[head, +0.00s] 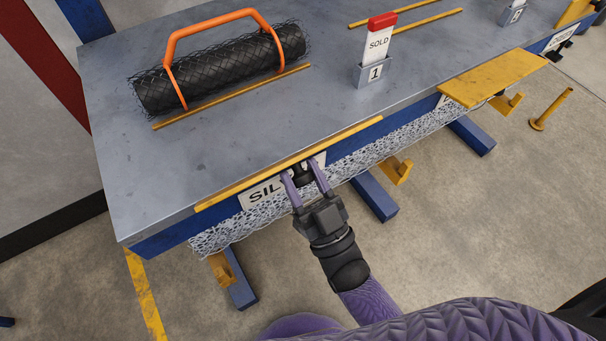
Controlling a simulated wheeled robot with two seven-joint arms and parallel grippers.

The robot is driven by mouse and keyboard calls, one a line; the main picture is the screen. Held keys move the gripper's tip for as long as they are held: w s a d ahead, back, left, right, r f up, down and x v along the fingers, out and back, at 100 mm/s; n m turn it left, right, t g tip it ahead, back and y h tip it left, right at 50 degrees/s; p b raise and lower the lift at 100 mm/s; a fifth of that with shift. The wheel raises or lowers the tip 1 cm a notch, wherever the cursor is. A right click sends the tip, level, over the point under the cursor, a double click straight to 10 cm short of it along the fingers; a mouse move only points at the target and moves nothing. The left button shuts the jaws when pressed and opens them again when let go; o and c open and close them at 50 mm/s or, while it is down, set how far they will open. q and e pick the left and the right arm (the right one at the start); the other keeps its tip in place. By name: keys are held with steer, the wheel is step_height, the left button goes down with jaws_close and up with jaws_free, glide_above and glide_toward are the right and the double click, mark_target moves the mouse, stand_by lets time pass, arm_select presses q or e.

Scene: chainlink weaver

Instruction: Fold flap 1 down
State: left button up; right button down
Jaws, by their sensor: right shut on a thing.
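My right gripper (304,172) is at the table's front edge, with its two purple fingers shut on a small dark handle (303,180) in front of a white label reading "SIL". The fingers hide the rest of the label. A narrow yellow strip (240,187) runs along the edge just above the handle; I cannot tell whether it is flap 1 seen edge-on. A wider yellow flap (492,77) lies flat, level with the tabletop, farther right. A holder marked 1 (373,75) stands on the table with a "SOLD" card. My left gripper is not in view.
A black mesh roll (220,70) with an orange handle (210,22) lies on the grey table (150,190). Crumpled wire mesh (225,232) hangs below the front edge. Yellow brackets (398,170) and blue legs (375,195) stick out beneath. A yellow post (552,108) stands on the floor.

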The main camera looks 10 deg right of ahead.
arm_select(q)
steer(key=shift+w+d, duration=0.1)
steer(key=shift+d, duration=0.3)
arm_select(e)
steer(key=shift+c, duration=1.2)
jaws_free()
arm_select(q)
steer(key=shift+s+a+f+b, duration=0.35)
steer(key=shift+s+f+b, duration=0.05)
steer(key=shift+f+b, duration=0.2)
arm_select(e)
steer(key=v, duration=1)
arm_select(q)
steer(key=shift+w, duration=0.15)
